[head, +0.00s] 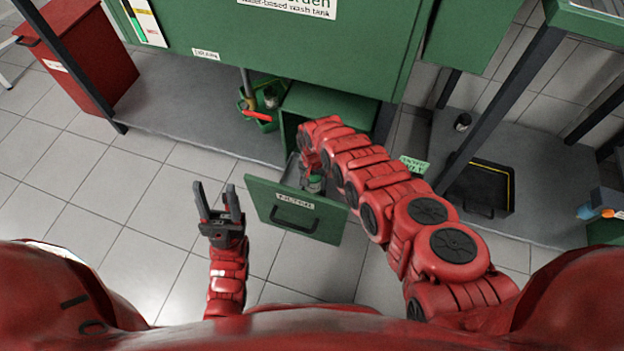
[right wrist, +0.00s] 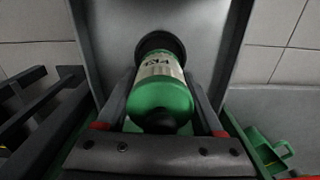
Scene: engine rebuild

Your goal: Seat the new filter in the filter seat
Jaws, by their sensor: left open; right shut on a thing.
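The filter, a green cylinder (right wrist: 160,98) with a pale printed band, lies between the fingers of my right gripper (right wrist: 163,90), which is shut on it. Its far end meets a dark round ring (right wrist: 160,41) in a grey surface, apparently the filter seat; I cannot tell how deep it sits. In the head view the green filter (head: 316,183) shows in an open green drawer labelled FILTER (head: 295,212), under my right arm, which hides much of it. My left gripper (head: 218,194) is open and empty, left of the drawer.
The green wash tank (head: 290,45) stands above the drawer. A green caddy (head: 262,112) sits on the grey lower shelf (head: 205,125). A black tray (head: 483,188) and dark table legs are at right.

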